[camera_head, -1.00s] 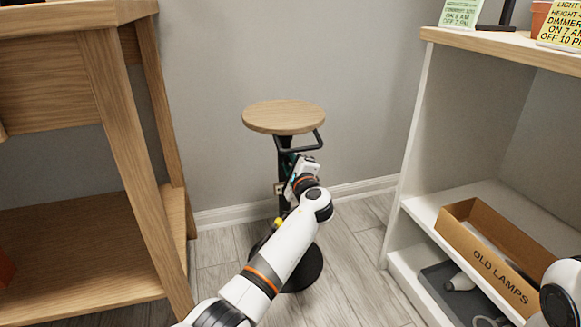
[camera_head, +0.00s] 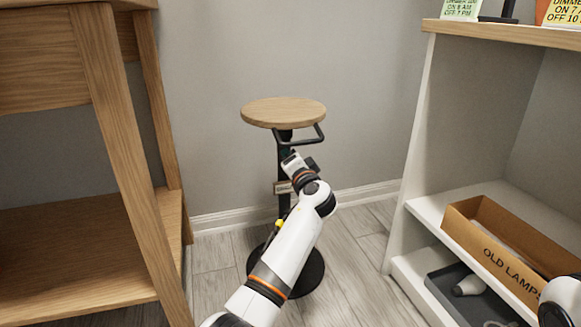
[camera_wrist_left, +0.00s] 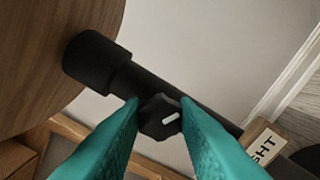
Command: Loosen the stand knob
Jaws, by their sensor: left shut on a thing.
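The stand has a round wooden top (camera_head: 284,112), a black post and a round black base (camera_head: 309,274). In the left wrist view, its post (camera_wrist_left: 185,98) runs diagonally below the wooden top (camera_wrist_left: 45,60). The stand knob (camera_wrist_left: 156,120), black and lobed with a white mark, sits against the post. My left gripper (camera_wrist_left: 160,104) has its teal fingers shut on the knob, one on each side. In the head view, my left arm hides the knob and much of the lower post. My right gripper is out of view.
A wooden table (camera_head: 125,150) stands at left. At right, a white shelf unit (camera_head: 416,150) holds a cardboard box marked OLD LAMPS (camera_head: 500,265) and a grey tray (camera_head: 440,285). A black side handle (camera_head: 312,140) juts below the stand's top. Floor is clear around the base.

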